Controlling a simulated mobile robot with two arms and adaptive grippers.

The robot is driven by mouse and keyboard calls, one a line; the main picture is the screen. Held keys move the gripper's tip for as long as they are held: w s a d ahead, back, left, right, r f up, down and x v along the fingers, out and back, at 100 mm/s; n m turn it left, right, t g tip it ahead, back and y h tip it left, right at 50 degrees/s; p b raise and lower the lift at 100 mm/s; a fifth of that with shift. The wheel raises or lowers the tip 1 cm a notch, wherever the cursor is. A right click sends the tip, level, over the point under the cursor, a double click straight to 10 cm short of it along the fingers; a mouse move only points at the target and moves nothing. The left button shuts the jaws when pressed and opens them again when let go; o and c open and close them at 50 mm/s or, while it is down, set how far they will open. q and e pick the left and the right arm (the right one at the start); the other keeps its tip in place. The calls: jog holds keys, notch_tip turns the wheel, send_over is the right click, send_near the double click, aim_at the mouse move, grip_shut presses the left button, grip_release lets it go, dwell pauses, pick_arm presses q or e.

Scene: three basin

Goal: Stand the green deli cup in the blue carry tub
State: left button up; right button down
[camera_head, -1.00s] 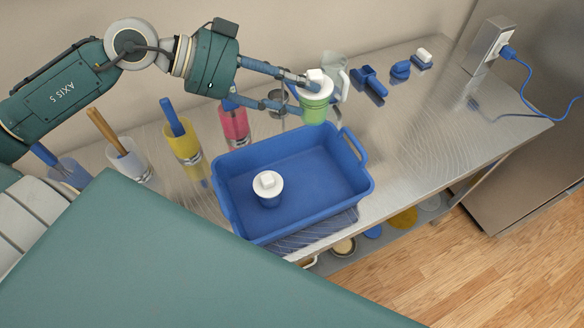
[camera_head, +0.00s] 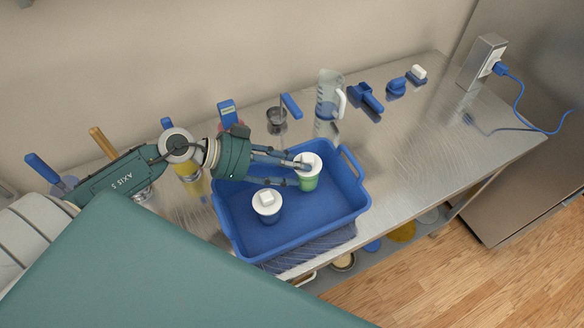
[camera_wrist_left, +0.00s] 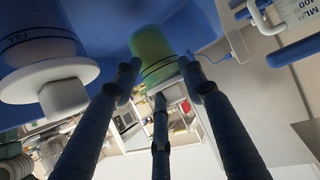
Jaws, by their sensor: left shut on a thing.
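The green deli cup (camera_head: 309,183) with a white lid is inside the blue carry tub (camera_head: 346,217), towards its right back part, and looks upright. My left gripper (camera_head: 302,174) is shut on it, reaching in from the left over the tub's rim. I cannot tell whether the cup's base touches the tub floor. In the left wrist view the green cup (camera_wrist_left: 152,48) sits beyond the fingers (camera_wrist_left: 160,82), with the blue tub (camera_wrist_left: 108,14) behind it. My right gripper is not in view.
A blue cup with a white lid (camera_head: 267,207) stands in the tub to the left of the green one. A clear measuring jug (camera_head: 327,97), a small metal pot (camera_head: 276,118) and blue items (camera_head: 367,98) stand behind the tub.

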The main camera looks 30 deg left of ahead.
pick_arm(q)
jog(key=shift+f, duration=0.35)
jog(key=shift+f, duration=0.6)
jog(key=o, duration=1.5)
jog(key=shift+s, duration=0.1)
jog(key=shift+f, duration=0.1)
jog(key=r+b+v, duration=0.1)
jog(key=v, duration=1.1)
jog(key=shift+r+b, duration=0.2)
jog(key=shift+b, duration=0.1)
